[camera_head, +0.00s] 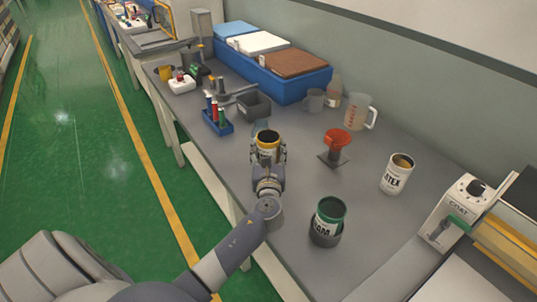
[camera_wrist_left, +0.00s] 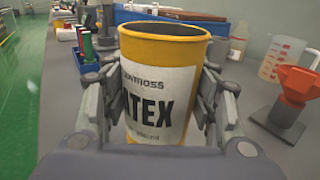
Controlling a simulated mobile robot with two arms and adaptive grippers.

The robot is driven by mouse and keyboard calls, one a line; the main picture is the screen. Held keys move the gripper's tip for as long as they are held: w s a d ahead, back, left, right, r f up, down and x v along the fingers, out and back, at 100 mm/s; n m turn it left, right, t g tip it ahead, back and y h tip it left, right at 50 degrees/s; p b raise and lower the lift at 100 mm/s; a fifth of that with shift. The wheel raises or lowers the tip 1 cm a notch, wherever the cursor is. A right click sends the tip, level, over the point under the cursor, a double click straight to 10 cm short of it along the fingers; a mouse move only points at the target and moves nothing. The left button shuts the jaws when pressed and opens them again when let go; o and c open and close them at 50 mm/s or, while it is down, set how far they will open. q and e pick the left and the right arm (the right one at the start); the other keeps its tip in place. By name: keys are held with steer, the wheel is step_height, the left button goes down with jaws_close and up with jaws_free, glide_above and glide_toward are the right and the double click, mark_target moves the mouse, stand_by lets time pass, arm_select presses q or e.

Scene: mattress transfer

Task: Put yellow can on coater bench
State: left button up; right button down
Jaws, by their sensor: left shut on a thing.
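The yellow can (camera_head: 267,138), with a white label reading LATEX in part, is upright between the fingers of my left gripper (camera_head: 268,155). My left gripper is shut on it, with one finger on each side. The can fills the middle of the left wrist view (camera_wrist_left: 163,85), open top upward. It is over the grey bench (camera_head: 290,205); whether its base touches the bench is hidden by the gripper. My right gripper is not in view.
A LATEX can (camera_head: 396,175) and a green-rimmed can (camera_head: 329,217) in a dark holder stand to the right. A red funnel (camera_head: 337,138) on a stand, a measuring jug (camera_head: 358,112) and a coater machine (camera_head: 455,213) are nearby. A blue marker rack (camera_head: 217,124) stands left of the gripper.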

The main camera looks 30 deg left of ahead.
mark_target(268, 155)
arm_select(q)
steer(key=shift+w+a, duration=0.35)
steer(key=shift+w+a+f, duration=0.1)
steer(key=shift+f, duration=0.15)
step_height(268, 155, down, 2)
steer(key=shift+f, duration=0.15)
steer(key=shift+f+b, duration=0.3)
steer(key=shift+f, duration=0.05)
steer(key=shift+f, duration=0.15)
steer(key=o, duration=1.2)
